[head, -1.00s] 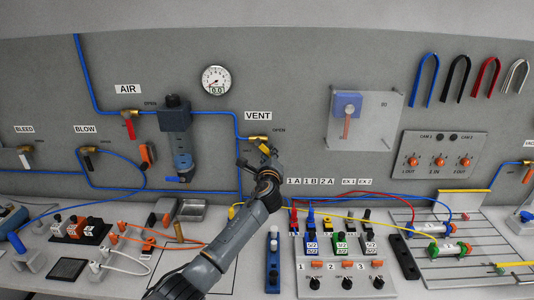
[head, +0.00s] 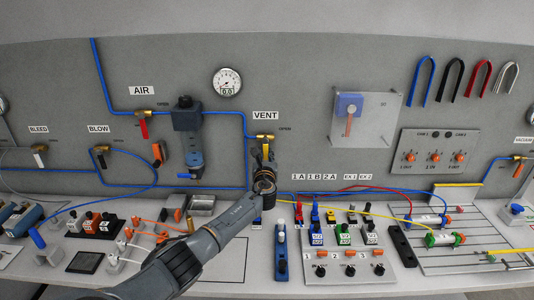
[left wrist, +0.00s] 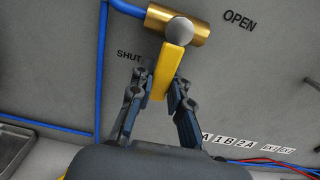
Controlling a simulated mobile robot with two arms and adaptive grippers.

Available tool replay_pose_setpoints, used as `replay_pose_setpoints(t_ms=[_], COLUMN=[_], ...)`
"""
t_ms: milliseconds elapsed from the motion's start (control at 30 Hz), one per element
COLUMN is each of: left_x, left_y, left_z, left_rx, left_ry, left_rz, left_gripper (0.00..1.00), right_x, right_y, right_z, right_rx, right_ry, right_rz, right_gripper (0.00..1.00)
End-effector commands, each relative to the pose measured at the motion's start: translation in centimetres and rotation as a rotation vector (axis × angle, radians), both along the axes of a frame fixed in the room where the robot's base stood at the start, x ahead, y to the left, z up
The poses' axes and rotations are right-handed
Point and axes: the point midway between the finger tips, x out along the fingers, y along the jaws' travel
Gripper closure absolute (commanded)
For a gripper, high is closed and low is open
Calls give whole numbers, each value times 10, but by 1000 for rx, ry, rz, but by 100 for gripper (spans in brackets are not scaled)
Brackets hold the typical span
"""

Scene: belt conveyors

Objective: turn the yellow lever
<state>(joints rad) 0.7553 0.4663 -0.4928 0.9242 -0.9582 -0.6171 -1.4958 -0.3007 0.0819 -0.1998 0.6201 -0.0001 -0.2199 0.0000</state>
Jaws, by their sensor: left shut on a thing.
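The yellow lever (head: 265,147) sits on the brass valve (head: 262,137) below the VENT label and points down. In the left wrist view the lever (left wrist: 170,65) hangs from a round grey hub on the brass valve body (left wrist: 178,20), between the words SHUT and OPEN. My left gripper (head: 264,160) comes up from below and is shut on the lever's lower part. Its two fingers (left wrist: 163,85) stand on either side of the lever in the left wrist view. The lever's lower end is partly hidden by the fingers. My right gripper is not in view.
A blue hose (head: 246,160) runs down the wall just left of the valve. The AIR valve with a red lever (head: 144,129) and a blue filter unit (head: 187,130) are further left. A panel of coloured valves (head: 345,262) stands on the bench to the right.

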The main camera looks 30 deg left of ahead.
Motion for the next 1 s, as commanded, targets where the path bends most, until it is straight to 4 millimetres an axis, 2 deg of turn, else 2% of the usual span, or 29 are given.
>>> replay_pose_setpoints(t_ms=[567,600,700,1000], left_x=[-1,-1,-1,-1], left_y=[3,3,3,2], left_z=[-1,-1,-1,0], left_rx=[32,32,32,28], left_ry=[20,20,19,17], left_rz=[2,2,2,0], left_gripper=[100,79,58,58], right_x=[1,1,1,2], right_y=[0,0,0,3], right_z=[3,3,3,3], right_rx=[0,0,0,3], right_ry=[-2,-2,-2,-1], right_rz=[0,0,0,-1], right_gripper=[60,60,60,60])
